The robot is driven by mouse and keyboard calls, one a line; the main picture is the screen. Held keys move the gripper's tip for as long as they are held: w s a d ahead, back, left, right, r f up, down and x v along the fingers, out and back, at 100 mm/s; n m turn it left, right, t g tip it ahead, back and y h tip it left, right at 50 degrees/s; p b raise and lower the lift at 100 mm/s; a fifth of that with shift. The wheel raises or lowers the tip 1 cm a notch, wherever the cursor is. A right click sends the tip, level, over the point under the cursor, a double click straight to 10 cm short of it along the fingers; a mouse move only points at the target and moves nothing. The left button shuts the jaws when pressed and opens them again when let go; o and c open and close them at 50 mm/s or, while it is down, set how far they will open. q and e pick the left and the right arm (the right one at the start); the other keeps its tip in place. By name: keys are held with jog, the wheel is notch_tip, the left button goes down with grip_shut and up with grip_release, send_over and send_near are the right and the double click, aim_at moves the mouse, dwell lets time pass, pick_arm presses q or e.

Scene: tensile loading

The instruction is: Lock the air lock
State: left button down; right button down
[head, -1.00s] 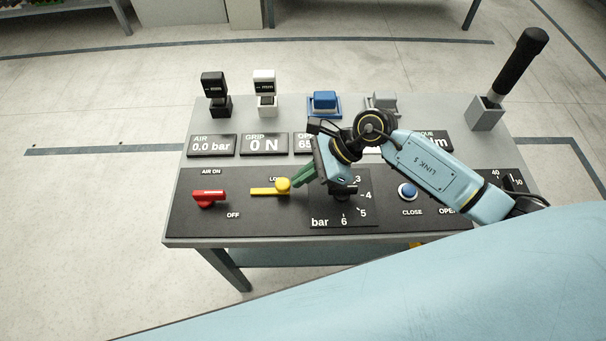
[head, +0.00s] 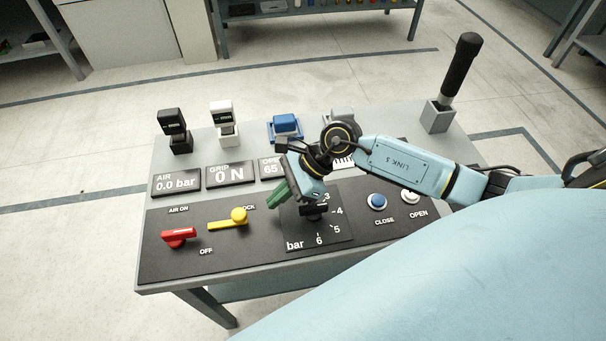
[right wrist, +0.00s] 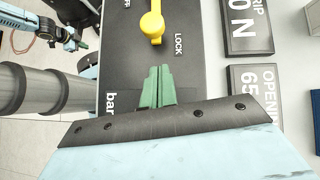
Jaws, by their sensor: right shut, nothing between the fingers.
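The yellow lever (head: 228,221) sits on the black panel, its round end to the right and its bar pointing left, beside the partly hidden LOCK label. It also shows at the top of the right wrist view (right wrist: 152,24), apart from my fingers. My right gripper (head: 277,194) is shut and empty, its green fingers right of the lever with a gap between. Its closed fingertips show in the right wrist view (right wrist: 159,72). My left gripper (right wrist: 82,46) appears small at the upper left there; its jaws are too small to judge. It is out of the head view.
A red lever (head: 179,237) lies left of the yellow one, by AIR ON and OFF. The AIR display (head: 177,182) reads 0.0 bar and GRIP reads 0 N. My right gripper covers part of the bar dial (head: 318,232). CLOSE (head: 377,202) and OPEN (head: 410,195) buttons are to the right.

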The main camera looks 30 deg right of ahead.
pick_arm(q)
jog(key=shift+d+r, duration=0.25)
pick_arm(e)
jog(key=v, duration=0.9)
jog(key=shift+d+r, duration=0.2)
jog(key=shift+r, duration=0.05)
